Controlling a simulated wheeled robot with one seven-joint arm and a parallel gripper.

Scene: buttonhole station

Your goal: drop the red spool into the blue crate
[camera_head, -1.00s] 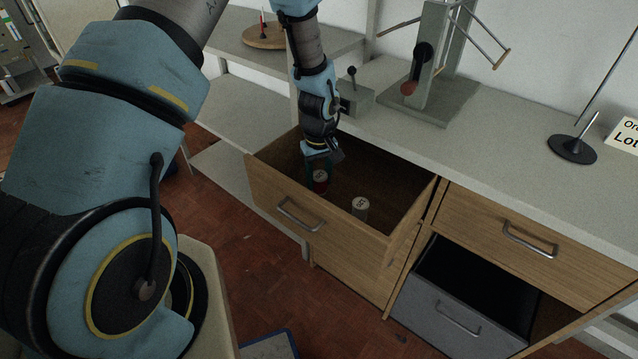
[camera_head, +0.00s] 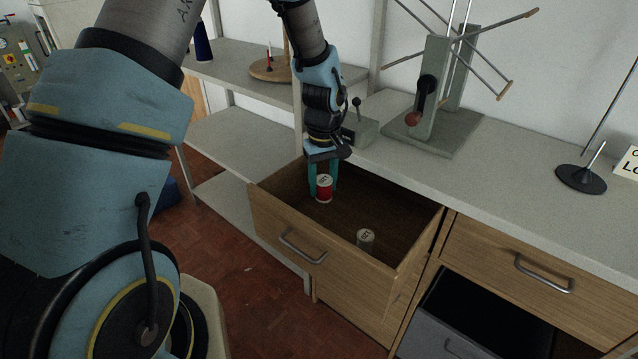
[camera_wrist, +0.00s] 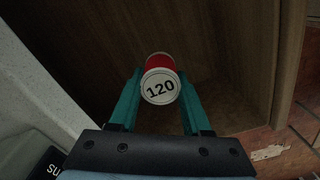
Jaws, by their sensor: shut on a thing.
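The red spool (camera_head: 324,190), with a white top, is between the teal fingers of my gripper (camera_head: 323,182) in the head view. My gripper is shut on it and holds it upright over the open wooden drawer (camera_head: 408,212). In the wrist view the spool (camera_wrist: 160,84) shows its white end marked 120, with the gripper fingers (camera_wrist: 160,100) on both sides. A blue thing (camera_head: 166,196) on the floor behind my arm is mostly hidden; I cannot tell whether it is the blue crate.
A grey-white spool (camera_head: 365,239) stands in the drawer. A grey open drawer (camera_head: 440,335) is at lower right. The worktop (camera_head: 480,170) bears a winder (camera_head: 437,95) and a black-based stand (camera_head: 581,178). Shelves (camera_head: 240,145) stand left of the drawer. Red-brown floor is free in front.

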